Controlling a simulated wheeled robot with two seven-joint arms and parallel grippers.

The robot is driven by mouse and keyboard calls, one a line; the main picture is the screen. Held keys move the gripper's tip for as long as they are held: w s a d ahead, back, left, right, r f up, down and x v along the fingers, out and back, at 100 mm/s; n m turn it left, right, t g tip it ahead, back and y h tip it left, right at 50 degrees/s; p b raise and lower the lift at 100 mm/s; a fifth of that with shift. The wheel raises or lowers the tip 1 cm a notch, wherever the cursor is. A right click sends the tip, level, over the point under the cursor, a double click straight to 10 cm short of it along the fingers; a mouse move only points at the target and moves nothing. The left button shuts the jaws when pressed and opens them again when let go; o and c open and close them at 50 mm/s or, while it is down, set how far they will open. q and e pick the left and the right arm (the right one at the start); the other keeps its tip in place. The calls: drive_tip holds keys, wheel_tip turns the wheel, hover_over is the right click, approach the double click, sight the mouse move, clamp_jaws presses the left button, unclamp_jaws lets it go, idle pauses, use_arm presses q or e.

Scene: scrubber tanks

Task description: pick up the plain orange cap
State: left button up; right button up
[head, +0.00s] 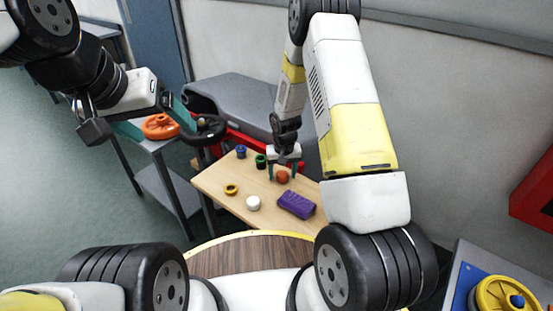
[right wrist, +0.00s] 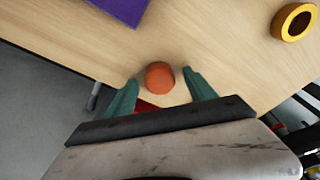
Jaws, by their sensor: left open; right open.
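The plain orange cap (head: 282,177) stands on the light wooden table near its back edge. It also shows in the right wrist view (right wrist: 159,76), near the table's edge. My right gripper (head: 284,173) is open above the cap, with one teal finger on each side of it; it also shows in the right wrist view (right wrist: 160,92). I see no finger touching the cap, and I cannot tell the height gap. My left gripper (head: 158,115) is at the upper left, away from the table, open.
The wooden table (head: 222,185) also holds a purple block (head: 297,204), a white cap (head: 253,203), a yellow ring (head: 231,189), a green cap (head: 260,161) and a blue cap (head: 241,152). A grey scrubber machine (head: 235,95) stands behind. An orange wheel-like lid (head: 160,127) lies on the left side table.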

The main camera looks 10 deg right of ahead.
clamp_jaws()
drive_tip(key=shift+r, duration=0.1)
